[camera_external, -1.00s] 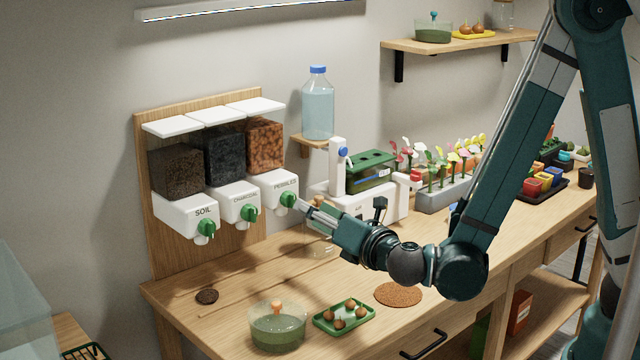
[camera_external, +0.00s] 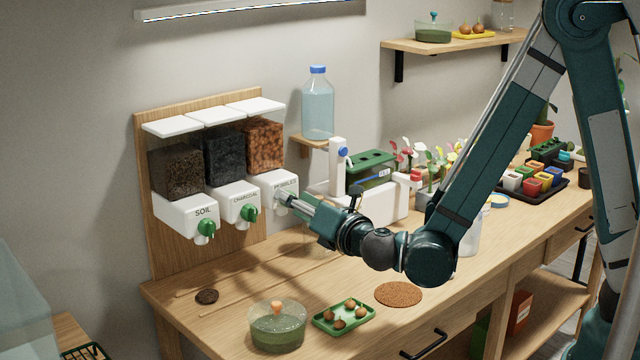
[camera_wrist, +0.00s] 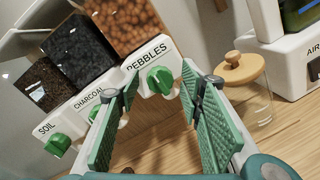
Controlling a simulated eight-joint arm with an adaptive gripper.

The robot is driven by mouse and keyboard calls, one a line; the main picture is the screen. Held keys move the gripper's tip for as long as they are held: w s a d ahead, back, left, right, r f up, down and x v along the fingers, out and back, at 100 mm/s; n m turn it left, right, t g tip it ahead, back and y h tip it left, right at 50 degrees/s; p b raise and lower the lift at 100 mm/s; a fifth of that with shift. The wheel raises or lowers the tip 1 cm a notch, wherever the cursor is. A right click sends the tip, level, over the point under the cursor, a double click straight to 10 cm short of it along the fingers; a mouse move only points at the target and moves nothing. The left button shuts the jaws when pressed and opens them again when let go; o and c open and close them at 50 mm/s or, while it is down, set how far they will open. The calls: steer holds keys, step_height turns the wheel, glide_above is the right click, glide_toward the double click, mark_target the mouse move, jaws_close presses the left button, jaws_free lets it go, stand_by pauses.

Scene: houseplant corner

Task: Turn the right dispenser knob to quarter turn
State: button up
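The right dispenser is labelled PEBBLES (camera_external: 266,150) and holds brown pebbles. Its green knob (camera_wrist: 160,80) shows in the wrist view, its grip bar slightly tilted in that picture. My gripper (camera_external: 283,200) is at the front of this dispenser and hides the knob in the external view. In the wrist view my gripper (camera_wrist: 159,74) is open, with a finger on either side of the knob and visible gaps. I cannot tell how far the fingertips reach past it. The charcoal knob (camera_external: 249,214) and soil knob (camera_external: 206,229) are to the left.
A jar with a wooden lid (camera_wrist: 245,85) stands right of my fingers in the wrist view. A white machine (camera_external: 372,203) stands right of the dispensers. A green tray (camera_external: 344,317), a glass bowl (camera_external: 278,332) and a cork mat (camera_external: 398,294) lie on the bench below.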

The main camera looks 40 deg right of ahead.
steer(key=shift+c, duration=0.6)
steer(key=c, duration=0.8)
steer(key=shift+o, duration=0.2)
steer(key=shift+m, duration=0.3)
steer(key=m, duration=0.8)
steer(key=m+g+y+b, duration=0.1)
steer(key=m, duration=0.7)
steer(key=shift+d+y, duration=0.15)
steer(key=shift+y, duration=0.15)
